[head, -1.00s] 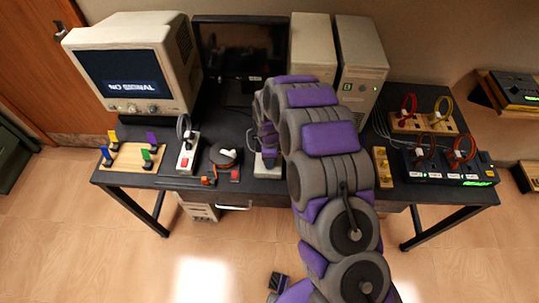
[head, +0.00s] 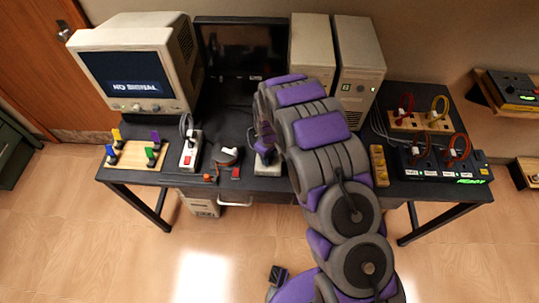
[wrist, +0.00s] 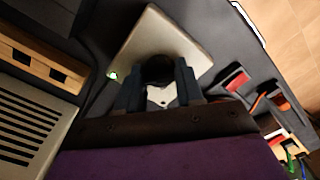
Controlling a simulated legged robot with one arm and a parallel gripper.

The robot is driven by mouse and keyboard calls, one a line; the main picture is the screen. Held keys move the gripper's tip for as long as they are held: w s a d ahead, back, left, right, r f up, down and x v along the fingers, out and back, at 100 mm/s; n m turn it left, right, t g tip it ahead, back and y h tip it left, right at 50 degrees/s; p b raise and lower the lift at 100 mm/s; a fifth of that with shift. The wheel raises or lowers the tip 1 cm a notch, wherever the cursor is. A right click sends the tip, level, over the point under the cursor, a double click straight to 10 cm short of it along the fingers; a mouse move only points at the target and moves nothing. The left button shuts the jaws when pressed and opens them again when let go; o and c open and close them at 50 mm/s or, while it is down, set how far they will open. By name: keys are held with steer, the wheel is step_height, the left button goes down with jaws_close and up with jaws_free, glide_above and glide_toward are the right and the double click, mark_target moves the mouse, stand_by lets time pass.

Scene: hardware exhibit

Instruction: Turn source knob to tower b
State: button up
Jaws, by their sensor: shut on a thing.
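The source knob appears to be the dark round knob (wrist: 158,70) on a beige plate (wrist: 180,38) in the wrist view. My gripper (wrist: 159,92) is shut on it, with a dark finger on either side. A white mark shows between the fingers; which position the knob points to cannot be read. A small green light (wrist: 113,75) glows at the plate's edge. In the head view my gripper (head: 265,150) is over the same beige box (head: 267,167), largely hiding the knob. Two beige towers (head: 312,50) (head: 360,65) stand behind it; their letters cannot be read.
A CRT monitor (head: 133,62) reads "NO SIGNAL". A dark screen (head: 240,60) stands beside it. Left of my gripper are a round dial (head: 226,157), a lever box (head: 190,155) and a peg board (head: 136,154). A cable panel (head: 440,168) is at right.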

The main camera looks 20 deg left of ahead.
steer(key=shift+w+a+r+m, duration=0.1)
steer(key=shift+w+a+m, duration=0.05)
steer(key=shift+m, duration=0.25)
steer(key=o, duration=1)
steer(key=shift+a, duration=0.15)
steer(key=shift+o, duration=0.2)
steer(key=shift+d+r, duration=0.15)
steer(key=shift+d, duration=0.05)
step_height(320, 180, up, 17)
steer(key=p, duration=0.1)
steer(key=shift+a, duration=0.25)
